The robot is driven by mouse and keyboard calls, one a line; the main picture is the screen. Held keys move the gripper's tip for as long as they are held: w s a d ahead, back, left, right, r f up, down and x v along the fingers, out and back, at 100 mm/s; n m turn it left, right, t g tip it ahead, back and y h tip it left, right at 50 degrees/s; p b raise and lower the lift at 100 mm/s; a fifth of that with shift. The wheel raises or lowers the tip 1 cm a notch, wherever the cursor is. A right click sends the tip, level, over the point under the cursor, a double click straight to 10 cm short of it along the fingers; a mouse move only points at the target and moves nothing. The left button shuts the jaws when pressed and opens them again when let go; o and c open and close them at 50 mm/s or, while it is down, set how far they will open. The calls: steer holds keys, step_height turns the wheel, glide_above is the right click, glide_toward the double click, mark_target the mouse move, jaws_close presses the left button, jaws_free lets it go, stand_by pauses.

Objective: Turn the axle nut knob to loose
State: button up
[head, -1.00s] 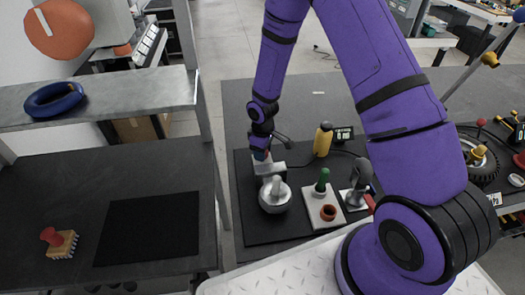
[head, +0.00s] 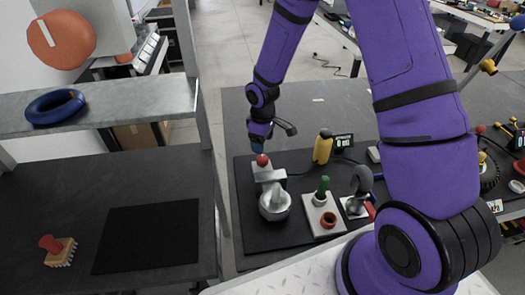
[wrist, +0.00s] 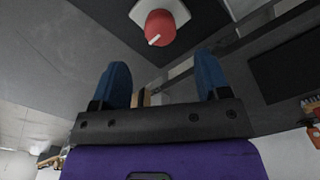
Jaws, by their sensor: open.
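A red knob (head: 262,160) sits on top of a grey metal fixture (head: 274,199) on the black mat. I take it to be the axle nut knob. In the wrist view the red knob (wrist: 161,27) shows at the top, with a white pointer mark toward its lower left, on a pale base. No label for loose can be read. My gripper (wrist: 163,75) is open, its two blue fingers wide apart and empty. In the head view my gripper (head: 257,148) is just above and behind the knob; there the fingers are small and partly hidden.
A yellow tool (head: 323,147), a green-handled piece (head: 321,190) and a grey hooked part (head: 361,185) stand to the fixture's right. A metal shelf post (head: 192,80) rises at left.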

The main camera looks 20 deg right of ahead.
steer(key=shift+r, duration=1.35)
step_height(320, 180, up, 12)
steer(key=m+t, duration=0.1)
steer(key=m, duration=0.1)
glide_above(263, 157)
steer(key=s+d, duration=0.2)
steer(key=s, duration=0.1)
steer(key=s+d+r+m+t+h, duration=0.1)
steer(key=s+r, duration=0.2)
steer(key=r, duration=0.2)
steer(key=s+d+r+m, duration=0.1)
steer(key=s+d+r, duration=0.15)
steer(key=r, duration=0.35)
steer(key=s+r+m+t, duration=0.1)
steer(key=s+r, duration=0.3)
steer(key=s, duration=0.3)
steer(key=s+r+m+t, duration=0.1)
steer(key=s+r+m, duration=0.1)
steer(key=s, duration=0.4)
steer(key=s+d+r+m+t+y, duration=0.1)
steer(key=s+r+m, duration=0.1)
steer(key=s+r, duration=0.3)
steer(key=s, duration=0.2)
steer(key=shift+s+r, duration=0.3)
